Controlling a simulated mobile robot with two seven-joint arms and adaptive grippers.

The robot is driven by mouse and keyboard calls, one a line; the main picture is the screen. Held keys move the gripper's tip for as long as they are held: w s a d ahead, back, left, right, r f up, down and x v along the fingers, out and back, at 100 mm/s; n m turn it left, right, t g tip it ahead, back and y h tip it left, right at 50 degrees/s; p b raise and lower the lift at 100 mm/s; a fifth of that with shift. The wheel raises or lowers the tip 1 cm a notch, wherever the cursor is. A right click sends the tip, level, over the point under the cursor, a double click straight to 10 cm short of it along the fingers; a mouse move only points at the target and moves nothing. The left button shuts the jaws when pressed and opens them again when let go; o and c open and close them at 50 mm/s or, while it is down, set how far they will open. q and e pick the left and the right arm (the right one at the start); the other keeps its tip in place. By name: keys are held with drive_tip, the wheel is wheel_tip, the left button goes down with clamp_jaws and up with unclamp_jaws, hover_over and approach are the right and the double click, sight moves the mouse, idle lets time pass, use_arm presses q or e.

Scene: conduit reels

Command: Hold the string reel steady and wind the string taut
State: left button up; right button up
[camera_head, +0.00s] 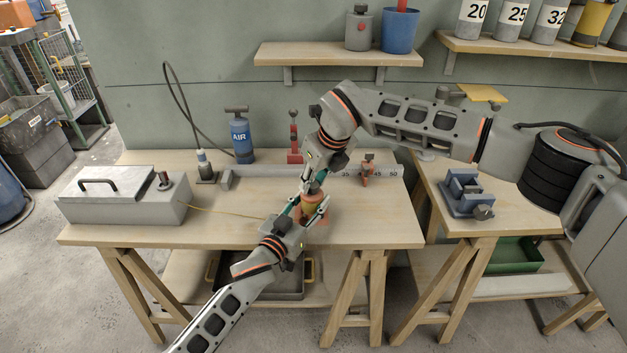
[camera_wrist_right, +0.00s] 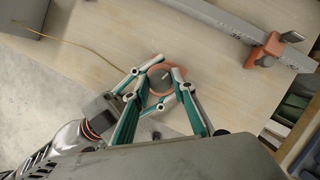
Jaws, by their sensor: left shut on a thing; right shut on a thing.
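The string reel (camera_head: 311,207), with orange flanges and a yellow middle, stands on the workbench among my fingers. In the right wrist view I look down on its round orange flange (camera_wrist_right: 155,66). My left gripper (camera_head: 302,214) comes in low from the front and is shut on the reel's side. My right gripper (camera_head: 312,185) comes down from above and is shut on a part at the reel's top, mostly hidden by the fingers. The thin yellow string (camera_head: 225,213) runs from the grey box (camera_head: 120,196) towards the reel and bows slightly; its end at the reel is hidden.
A grey rail with numbers (camera_head: 290,171) and a small orange clamp (camera_head: 368,170) lie behind the reel. A blue AIR pump (camera_head: 241,138) and a red tool (camera_head: 294,145) stand at the back. A blue vise (camera_head: 467,194) is on the right bench.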

drive_tip(key=shift+a+m+t+h, duration=0.1)
drive_tip(key=shift+m+t+h, duration=0.35)
drive_tip(key=shift+m, duration=1.15)
drive_tip(key=o, duration=1.1)
drive_tip(key=v, duration=1.2)
drive_tip(key=shift+w+r, duration=0.1)
